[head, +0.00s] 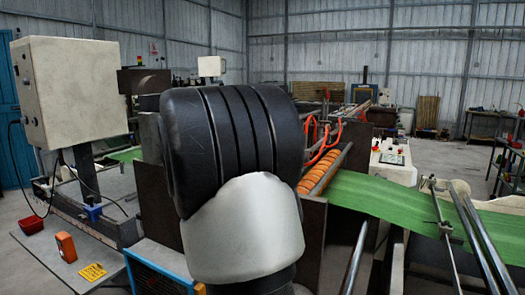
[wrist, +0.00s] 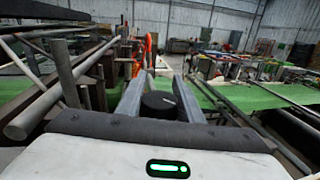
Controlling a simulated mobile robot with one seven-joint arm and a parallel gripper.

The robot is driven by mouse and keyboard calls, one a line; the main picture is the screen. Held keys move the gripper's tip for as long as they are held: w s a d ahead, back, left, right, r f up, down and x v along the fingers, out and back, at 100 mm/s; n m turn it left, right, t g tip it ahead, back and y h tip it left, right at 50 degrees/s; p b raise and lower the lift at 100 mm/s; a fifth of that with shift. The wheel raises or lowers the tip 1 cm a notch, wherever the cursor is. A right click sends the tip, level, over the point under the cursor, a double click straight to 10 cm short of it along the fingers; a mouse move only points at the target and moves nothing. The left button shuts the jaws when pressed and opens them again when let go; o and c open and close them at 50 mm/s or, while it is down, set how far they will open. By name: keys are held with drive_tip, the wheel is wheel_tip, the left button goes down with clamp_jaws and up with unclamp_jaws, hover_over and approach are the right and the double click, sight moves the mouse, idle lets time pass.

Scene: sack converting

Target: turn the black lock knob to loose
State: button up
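The black lock knob (wrist: 160,103) shows in the wrist view as a short, dark round cap, low in the middle of the picture. My gripper (wrist: 164,80) has its two grey fingers apart, one on each side of the knob. The knob fills most of the space between them. I cannot tell whether the fingers press on it or stand just clear. No mark showing the knob's turn is readable. In the head view my own arm fills the centre, and neither the knob nor my gripper can be seen.
A green web (head: 390,205) runs to the right from orange rollers (head: 318,172). Metal bars (head: 485,240) cross the front right. A grey control box (head: 75,90) stands at the left. In the wrist view a thick grey bar (wrist: 45,110) lies left of my fingers.

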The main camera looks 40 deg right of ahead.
drive_tip(key=c, duration=0.3)
drive_tip(key=shift+f, duration=0.1)
drive_tip(key=shift+b, duration=0.55)
